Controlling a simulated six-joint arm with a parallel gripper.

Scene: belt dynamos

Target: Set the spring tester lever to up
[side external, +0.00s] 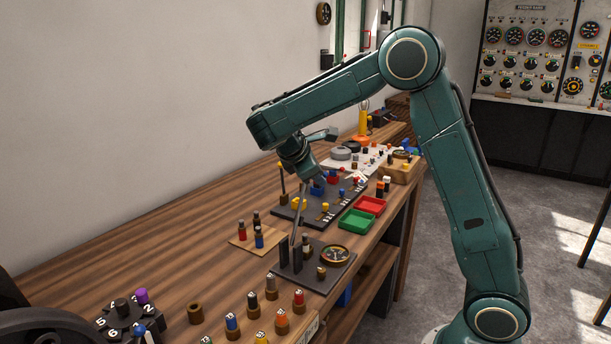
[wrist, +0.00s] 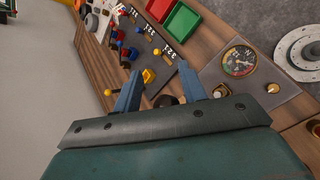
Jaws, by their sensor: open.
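The spring tester is a dark plate with a round dial (side external: 335,254) and two dark uprights (side external: 284,257), in the front part of the bench in the side view. A slim grey rod, which looks like its lever (side external: 299,214), rises from the uprights, nearly upright with a slight tilt to the right. My gripper (side external: 306,177) points down near the rod's top; whether they touch is unclear. In the wrist view my gripper (wrist: 160,68) has its two blue fingers apart. A dark rounded piece shows between them, largely hidden by the gripper body. The tester dial (wrist: 239,61) lies right of the fingers.
A dark panel (side external: 313,214) with yellow, red and blue parts lies behind the tester. Green (side external: 356,221) and red (side external: 370,205) trays sit at its right. A wooden board (side external: 246,241) with several pegs is left of the tester. More numbered pegs stand in front.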

